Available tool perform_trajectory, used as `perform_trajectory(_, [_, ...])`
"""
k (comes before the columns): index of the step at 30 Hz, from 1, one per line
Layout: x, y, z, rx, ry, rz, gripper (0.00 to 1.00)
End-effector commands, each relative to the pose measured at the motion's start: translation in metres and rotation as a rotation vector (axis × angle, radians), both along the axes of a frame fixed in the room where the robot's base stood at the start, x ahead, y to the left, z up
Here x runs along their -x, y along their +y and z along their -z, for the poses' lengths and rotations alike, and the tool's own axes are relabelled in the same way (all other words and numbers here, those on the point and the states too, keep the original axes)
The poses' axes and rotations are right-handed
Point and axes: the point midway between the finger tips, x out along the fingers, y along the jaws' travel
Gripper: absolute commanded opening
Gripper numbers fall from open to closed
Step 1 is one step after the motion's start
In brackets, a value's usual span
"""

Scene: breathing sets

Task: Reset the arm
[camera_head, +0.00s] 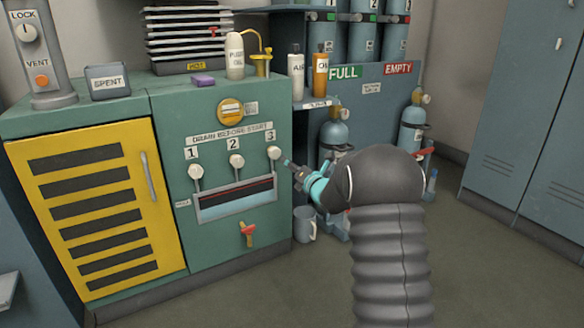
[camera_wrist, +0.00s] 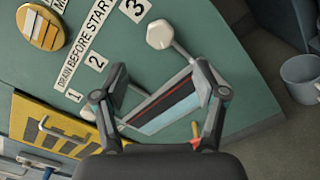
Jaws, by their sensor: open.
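My arm (camera_head: 385,185) reaches forward from the bottom right in the head view. My gripper (camera_head: 290,165) is just right of the white knob under number 3 (camera_head: 274,153) on the green cabinet's front. In the wrist view my gripper (camera_wrist: 160,72) has its two fingers spread apart, with nothing between the tips. The number 3 knob (camera_wrist: 160,34) lies beyond the fingertips there, apart from them. The knobs under 1 (camera_head: 196,171) and 2 (camera_head: 237,161) stand to the left.
The green cabinet (camera_head: 270,215) has a yellow slatted door (camera_head: 95,215) at left and a red lever (camera_head: 247,233) low on its front. A grey mug (camera_head: 305,224) stands on the floor beside it. Gas cylinders (camera_head: 334,135) stand behind. The floor at right is clear before blue lockers (camera_head: 530,110).

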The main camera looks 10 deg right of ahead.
Motion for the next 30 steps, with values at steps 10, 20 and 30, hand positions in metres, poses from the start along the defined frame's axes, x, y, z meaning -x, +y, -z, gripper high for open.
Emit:
perform_trajectory(10, [0.000, 0.000, 0.001, -0.040, 0.015, 0.001, 0.71])
perform_trajectory(20, [0.025, -0.049, 0.103, -0.567, 0.514, 0.358, 0.71])
perform_trajectory(30, [0.175, -0.071, 0.105, -1.236, 0.845, 1.042, 0.71])
